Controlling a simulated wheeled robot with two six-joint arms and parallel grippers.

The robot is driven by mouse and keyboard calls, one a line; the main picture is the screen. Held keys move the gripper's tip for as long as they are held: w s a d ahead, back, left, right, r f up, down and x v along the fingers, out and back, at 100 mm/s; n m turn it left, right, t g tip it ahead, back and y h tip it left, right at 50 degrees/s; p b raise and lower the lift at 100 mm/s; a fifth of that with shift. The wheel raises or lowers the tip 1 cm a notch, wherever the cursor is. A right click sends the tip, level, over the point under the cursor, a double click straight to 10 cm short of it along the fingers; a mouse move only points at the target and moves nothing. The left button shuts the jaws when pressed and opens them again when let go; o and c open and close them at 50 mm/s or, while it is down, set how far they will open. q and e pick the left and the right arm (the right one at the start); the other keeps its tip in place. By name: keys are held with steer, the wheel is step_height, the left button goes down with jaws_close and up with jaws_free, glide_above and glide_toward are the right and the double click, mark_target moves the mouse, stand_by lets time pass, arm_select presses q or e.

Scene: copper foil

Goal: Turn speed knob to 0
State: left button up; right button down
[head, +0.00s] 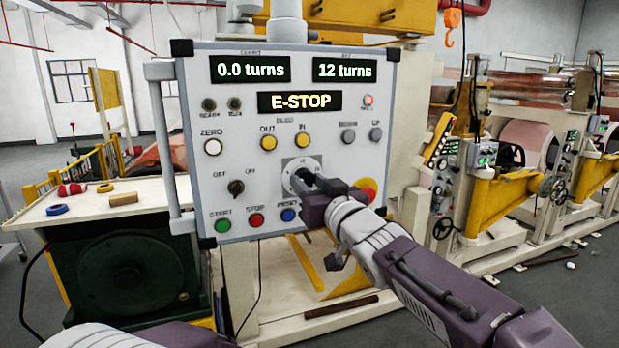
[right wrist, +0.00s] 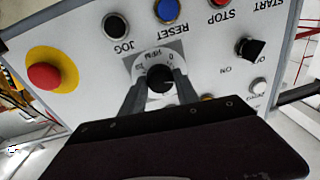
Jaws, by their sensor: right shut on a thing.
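The speed knob (right wrist: 159,79) is a small black knob on a round white dial with a printed scale, low in the middle of the grey control panel (head: 220,130). In the right wrist view a 0 shows on the scale near the knob, and a light line marks the knob's face. My right gripper (right wrist: 160,90) is shut on the knob, one finger on each side. In the head view my right gripper (head: 305,182) covers most of the knob, and part of the dial (head: 291,166) shows around it. My left gripper is out of view.
A red emergency button on yellow (right wrist: 44,76) sits beside the dial. Start, stop and blue reset (head: 288,215) buttons lie below, and a black off/on switch (head: 236,187) to the left. The display (head: 299,102) reads E-STOP. A bench (head: 90,212) stands left.

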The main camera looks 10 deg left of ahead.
steer(key=n+p, duration=0.1)
steer(key=n, duration=0.4)
steer(key=shift+f+n+g+p, duration=0.1)
steer(key=shift+n+g+p, duration=0.2)
steer(key=shift+n+p, duration=0.1)
steer(key=n, duration=0.3)
steer(key=n+p, duration=0.1)
steer(key=n, duration=0.2)
steer(key=shift+d+g+h, duration=0.1)
steer(key=shift+g+h, duration=0.2)
steer(key=c, duration=0.9)
jaws_free()
steer(key=shift+w, duration=0.2)
steer(key=v, duration=0.9)
